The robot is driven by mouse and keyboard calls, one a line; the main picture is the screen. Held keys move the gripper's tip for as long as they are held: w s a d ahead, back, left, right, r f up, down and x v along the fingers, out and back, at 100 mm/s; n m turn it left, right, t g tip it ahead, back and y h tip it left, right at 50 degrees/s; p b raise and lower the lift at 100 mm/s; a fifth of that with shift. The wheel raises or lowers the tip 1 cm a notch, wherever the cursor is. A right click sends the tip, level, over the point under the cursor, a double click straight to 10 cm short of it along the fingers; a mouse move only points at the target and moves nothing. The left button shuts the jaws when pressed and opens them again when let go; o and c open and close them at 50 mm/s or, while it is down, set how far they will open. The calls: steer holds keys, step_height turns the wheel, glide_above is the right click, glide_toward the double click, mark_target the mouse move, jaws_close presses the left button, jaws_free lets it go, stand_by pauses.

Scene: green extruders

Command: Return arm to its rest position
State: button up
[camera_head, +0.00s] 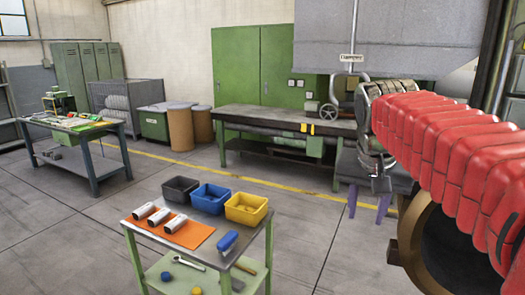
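My arm comes in from the right in a red padded cover (440,135). It reaches toward the picture's middle right and ends in a grey wrist section (375,115). Below the wrist, my gripper (367,212) points down with two purple fingers. The fingers stand apart with nothing seen between them, so it looks open and empty. It hangs in front of the floor, to the right of the near table (258,262) and apart from it. The arm's base end is cut off by the right edge.
The near table carries black (180,189), blue (210,198) and yellow (246,208) bins, several white cylinders on an orange mat (190,233), and a blue-handled tool (227,242). A green workbench (285,120) stands behind. Another bench (90,165) is at left. Open floor lies between.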

steer(key=s+a+f+n+y, duration=0.1)
steer(key=s+a+f+n, duration=0.1)
steer(key=s+f, duration=0.6)
steer(key=s+a+f+n+t, duration=0.1)
steer(key=s+a+f+n, duration=0.2)
steer(key=s+f, duration=0.5)
steer(key=shift+s+a+t+y, duration=0.3)
steer(key=shift+s+a+y, duration=0.1)
steer(key=shift+s, duration=0.65)
steer(key=shift+f, duration=0.1)
stand_by(1.0)
